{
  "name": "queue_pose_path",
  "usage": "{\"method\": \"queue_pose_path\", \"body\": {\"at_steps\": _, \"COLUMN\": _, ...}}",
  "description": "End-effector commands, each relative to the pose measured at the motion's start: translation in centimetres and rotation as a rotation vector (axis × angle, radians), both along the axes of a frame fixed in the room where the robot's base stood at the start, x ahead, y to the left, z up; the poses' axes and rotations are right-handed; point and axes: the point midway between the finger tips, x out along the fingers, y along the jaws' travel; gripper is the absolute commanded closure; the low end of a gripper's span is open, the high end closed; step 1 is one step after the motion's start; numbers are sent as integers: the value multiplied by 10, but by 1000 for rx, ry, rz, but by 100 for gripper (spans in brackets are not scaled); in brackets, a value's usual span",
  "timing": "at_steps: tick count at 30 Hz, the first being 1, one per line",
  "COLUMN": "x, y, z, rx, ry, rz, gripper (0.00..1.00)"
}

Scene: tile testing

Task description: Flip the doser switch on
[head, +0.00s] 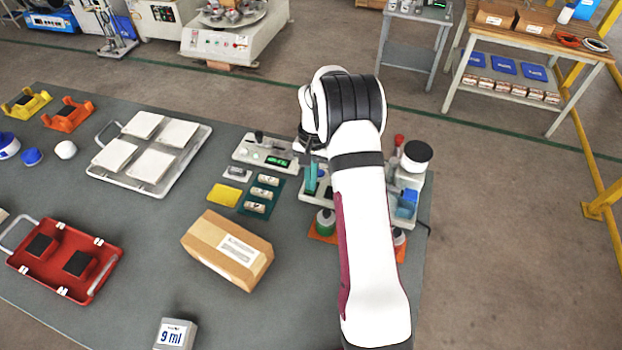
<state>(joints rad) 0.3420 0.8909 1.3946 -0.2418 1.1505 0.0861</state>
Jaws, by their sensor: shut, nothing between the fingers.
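My gripper (308,150) shows only in part, small and dark, pointing down at the left of my wrist; its fingers look shut and empty. It is over the back right of the grey table, just right of a white control box (250,156) with a green lit display and a small black lever. A white device with a round black top (416,155) stands right of my arm, with a blue container in front. It may be the doser, but I cannot tell. My arm hides much of the equipment between these two. I cannot make out the doser switch or whether anything touches it.
A cardboard box (228,249), a yellow pad (224,194) and small labelled vials (264,193) lie left of my arm. A white tray (183,170) with pale tiles and a red tray (112,263) are farther left.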

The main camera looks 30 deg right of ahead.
Motion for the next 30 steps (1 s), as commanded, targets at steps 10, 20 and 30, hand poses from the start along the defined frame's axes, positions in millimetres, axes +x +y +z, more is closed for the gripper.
{"method": "queue_pose_path", "body": {"at_steps": 10, "x": -1, "y": 1, "z": -5, "rx": 0, "ry": 1, "rz": 1, "gripper": 100}}
{"method": "queue_pose_path", "body": {"at_steps": 20, "x": 9, "y": -10, "z": -3, "rx": -3, "ry": -1, "rz": 2, "gripper": 100}}
{"method": "queue_pose_path", "body": {"at_steps": 30, "x": 10, "y": -10, "z": 1, "rx": -1, "ry": 1, "rz": 1, "gripper": 100}}
